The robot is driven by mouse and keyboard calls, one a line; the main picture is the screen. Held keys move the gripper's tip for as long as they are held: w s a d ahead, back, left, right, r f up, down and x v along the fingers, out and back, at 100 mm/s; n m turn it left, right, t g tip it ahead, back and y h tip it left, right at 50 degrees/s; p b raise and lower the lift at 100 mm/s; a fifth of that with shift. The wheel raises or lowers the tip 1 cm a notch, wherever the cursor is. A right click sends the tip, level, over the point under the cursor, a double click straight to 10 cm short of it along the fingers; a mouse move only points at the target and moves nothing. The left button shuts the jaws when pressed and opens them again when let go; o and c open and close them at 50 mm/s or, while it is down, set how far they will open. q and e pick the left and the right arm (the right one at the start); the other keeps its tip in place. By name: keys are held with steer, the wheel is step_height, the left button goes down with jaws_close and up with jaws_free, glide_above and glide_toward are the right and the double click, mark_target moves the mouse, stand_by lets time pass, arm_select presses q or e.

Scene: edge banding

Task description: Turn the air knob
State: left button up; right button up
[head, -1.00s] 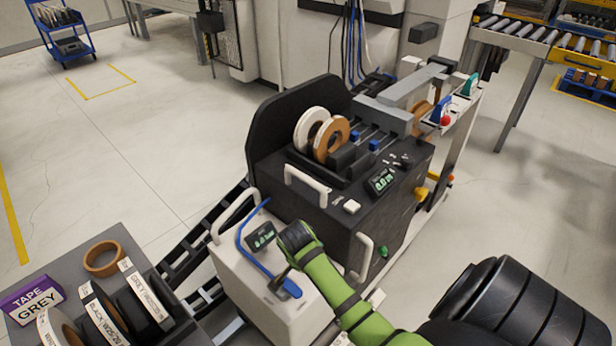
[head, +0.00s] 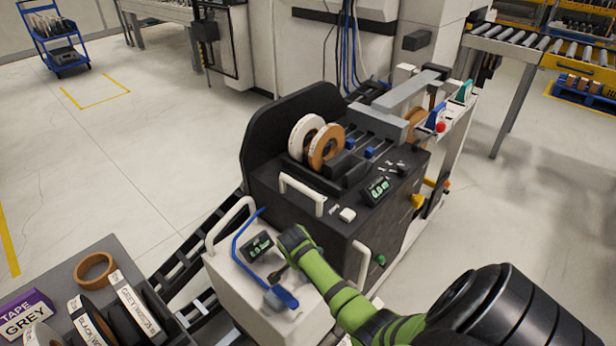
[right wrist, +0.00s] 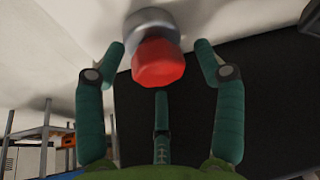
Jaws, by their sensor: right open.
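The red faceted air knob (right wrist: 158,64) sits on a round grey base against a pale surface in the right wrist view. My right gripper (right wrist: 160,75) is open, with green jointed fingers on the left, right and below the knob. The fingers are apart from the knob as far as I can see. In the head view my right gripper (head: 277,277) is over the white box (head: 232,295) at the front of the black machine, close to its small display (head: 258,246). I cannot make out the knob there. My left gripper is not in view.
A blue hose (head: 237,250) and white handles stand beside my right gripper. The black edge-banding machine (head: 350,250) with tape rolls (head: 325,147) is just behind it. A grey tray of tape rolls (head: 110,248) is at the lower left. Open floor lies to the left.

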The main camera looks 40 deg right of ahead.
steer(key=c, duration=1.1)
steer(key=shift+d+r, duration=0.1)
steer(key=shift+r, duration=0.05)
